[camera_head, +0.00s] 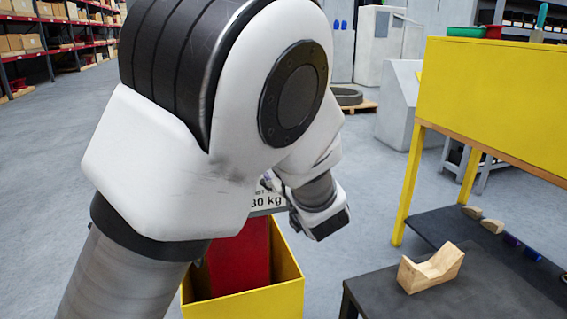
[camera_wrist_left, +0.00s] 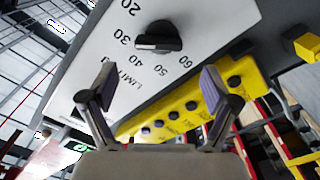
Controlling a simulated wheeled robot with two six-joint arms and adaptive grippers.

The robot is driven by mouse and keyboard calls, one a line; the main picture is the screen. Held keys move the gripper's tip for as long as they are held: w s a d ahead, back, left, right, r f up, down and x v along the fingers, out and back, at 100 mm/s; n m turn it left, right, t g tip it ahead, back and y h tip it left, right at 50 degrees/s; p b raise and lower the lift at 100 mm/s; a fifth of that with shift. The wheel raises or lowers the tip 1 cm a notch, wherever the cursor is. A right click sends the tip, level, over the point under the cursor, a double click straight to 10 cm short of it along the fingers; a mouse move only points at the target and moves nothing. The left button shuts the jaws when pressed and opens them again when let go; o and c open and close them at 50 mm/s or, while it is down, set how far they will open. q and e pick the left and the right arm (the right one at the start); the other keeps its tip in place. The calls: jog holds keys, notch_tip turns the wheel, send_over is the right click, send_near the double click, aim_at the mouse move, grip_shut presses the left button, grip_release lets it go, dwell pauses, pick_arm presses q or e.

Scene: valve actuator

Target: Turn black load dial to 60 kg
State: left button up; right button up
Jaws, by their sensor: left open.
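The black load dial (camera_wrist_left: 158,38) shows in the left wrist view on a pale panel (camera_wrist_left: 215,22) marked with numbers from 20 to 60 and the word LIMIT. Its raised grip bar lies nearly level in that view, one end on the side of the 30 and 40 marks; I cannot read the exact setting. My left gripper (camera_wrist_left: 158,88) is open, its two fingers apart and empty, with the dial ahead of and between the fingertips. In the head view my left arm hides the dial, and the fingers are not clear. My right gripper is in neither view.
A dark table (camera_head: 480,290) with a wooden cradle (camera_head: 430,268) is at right. A yellow strip with several black knobs (camera_wrist_left: 190,106) lies beside the dial panel.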

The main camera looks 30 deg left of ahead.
pick_arm(q)
jog(key=x, duration=0.5)
jog(key=shift+w+a, duration=0.2)
jog(key=shift+w, duration=0.15)
jog(key=c, duration=1.2)
jog(key=shift+o, duration=0.3)
